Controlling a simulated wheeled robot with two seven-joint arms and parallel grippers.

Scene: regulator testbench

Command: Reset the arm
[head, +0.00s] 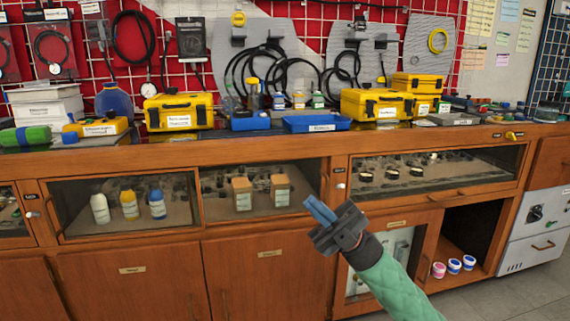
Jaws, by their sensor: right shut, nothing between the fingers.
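My right gripper (320,211) is in front of the wooden cabinet, below the worktop and near the middle of the head view. Its blue fingers are together with nothing between them, pointing up and to the left. My green-sleeved right forearm (390,283) comes in from the bottom right. The gripper appears apart from the cabinet front, though its exact distance is hard to judge. My left gripper is not in view.
The worktop holds yellow cases (180,112), a blue tray (316,123) and small bottles. Glass-fronted compartments (126,206) lie below. An open cubby holds small tubs (454,266). A grey unit (536,229) stands at right. Floor shows at bottom right.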

